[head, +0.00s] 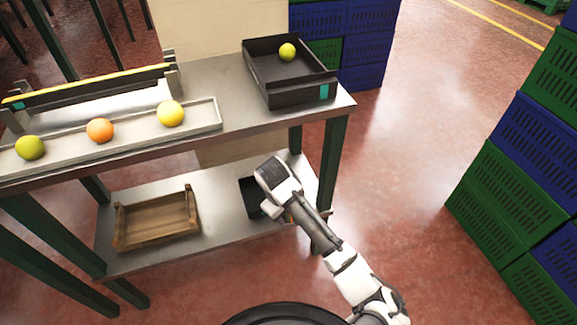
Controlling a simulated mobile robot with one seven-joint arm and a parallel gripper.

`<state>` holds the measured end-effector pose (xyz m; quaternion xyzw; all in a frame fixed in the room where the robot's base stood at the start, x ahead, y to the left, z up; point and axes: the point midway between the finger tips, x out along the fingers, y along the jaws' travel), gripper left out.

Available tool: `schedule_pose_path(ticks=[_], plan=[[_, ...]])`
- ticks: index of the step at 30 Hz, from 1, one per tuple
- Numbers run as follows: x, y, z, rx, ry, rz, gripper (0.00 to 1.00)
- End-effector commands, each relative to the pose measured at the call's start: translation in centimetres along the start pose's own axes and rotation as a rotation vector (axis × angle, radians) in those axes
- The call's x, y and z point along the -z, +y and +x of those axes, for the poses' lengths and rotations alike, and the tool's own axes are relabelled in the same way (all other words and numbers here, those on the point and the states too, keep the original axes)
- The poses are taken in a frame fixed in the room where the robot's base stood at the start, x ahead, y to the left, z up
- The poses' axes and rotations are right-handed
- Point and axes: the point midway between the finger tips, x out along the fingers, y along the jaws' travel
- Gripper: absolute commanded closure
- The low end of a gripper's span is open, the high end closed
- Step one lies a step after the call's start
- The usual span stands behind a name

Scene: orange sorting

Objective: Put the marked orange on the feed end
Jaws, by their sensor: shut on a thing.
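My arm reaches over the right end of the lower shelf (222,232). My gripper (276,207) is mostly hidden beneath my wrist, beside a small black bin (250,190). A sliver of an orange (288,217) shows there; the gripper is shut on it, but no mark is visible. On the upper table (240,110), a pale long tray (212,120) holds a green fruit (30,148), an orange fruit (100,130) and a yellow fruit (170,113) in a row. I cannot tell which part is the feed end.
A black tray (293,97) with one yellow-green fruit (287,51) stands at the table's right end. A yellow-topped rail (90,85) runs behind the pale tray. A wooden crate (156,218) sits on the lower shelf. Stacked crates (530,140) stand right; floor between is clear.

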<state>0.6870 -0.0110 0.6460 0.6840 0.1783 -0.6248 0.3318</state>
Motion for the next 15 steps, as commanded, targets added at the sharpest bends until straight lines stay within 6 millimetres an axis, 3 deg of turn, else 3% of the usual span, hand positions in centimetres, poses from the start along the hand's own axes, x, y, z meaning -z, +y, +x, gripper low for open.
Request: schedule_pose_path(ticks=[1,3,9,12,15], plan=[[-0.1,-1.2,2.6,0.013,-0.024,0.094,0.76],[-0.3,-2.4,5.8,0.012,-0.058,0.226,0.76],[-0.7,-5.6,13.6,0.009,-0.136,0.544,0.76],[-0.8,-7.2,16.8,0.008,-0.166,0.667,0.76],[-0.6,-7.6,17.9,0.003,-0.173,0.720,0.76]])
